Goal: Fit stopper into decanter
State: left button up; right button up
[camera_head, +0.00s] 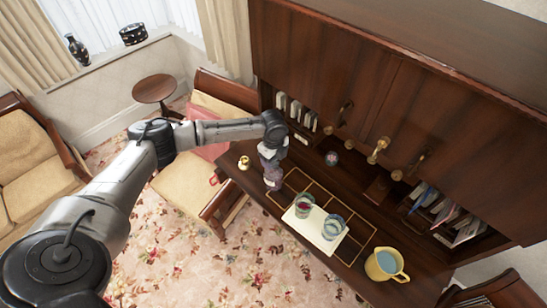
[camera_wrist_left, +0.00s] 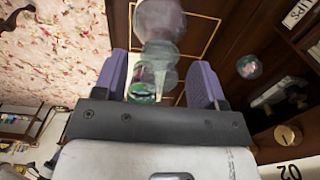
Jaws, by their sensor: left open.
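My left gripper (camera_head: 272,180) hangs over the left part of the dark wooden desk, pointing down. In the left wrist view its purple fingers (camera_wrist_left: 160,84) are apart. Between and beyond them is clear glass (camera_wrist_left: 160,22) with a rounded, reddish form, which looks like the decanter; its outline is blurred. A small green-patterned piece (camera_wrist_left: 145,82) shows between the fingers, closer to the left finger; I cannot tell if it is the stopper. In the head view the gripper hides this spot. My right gripper is not in view.
A pale tray (camera_head: 310,236) holds two glasses, one (camera_head: 304,205) with red inside. A yellow jug (camera_head: 385,264) stands farther right. A small gold object (camera_head: 243,162) is left of the gripper. A round ornament (camera_head: 331,158) lies near the shelves; cabinets overhang behind.

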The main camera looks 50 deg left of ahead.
pick_arm(q)
notch_tip(320, 180, up, 14)
jog(key=b, duration=0.3)
dwell(0.4)
jog(key=shift+f, duration=0.1)
dwell(0.4)
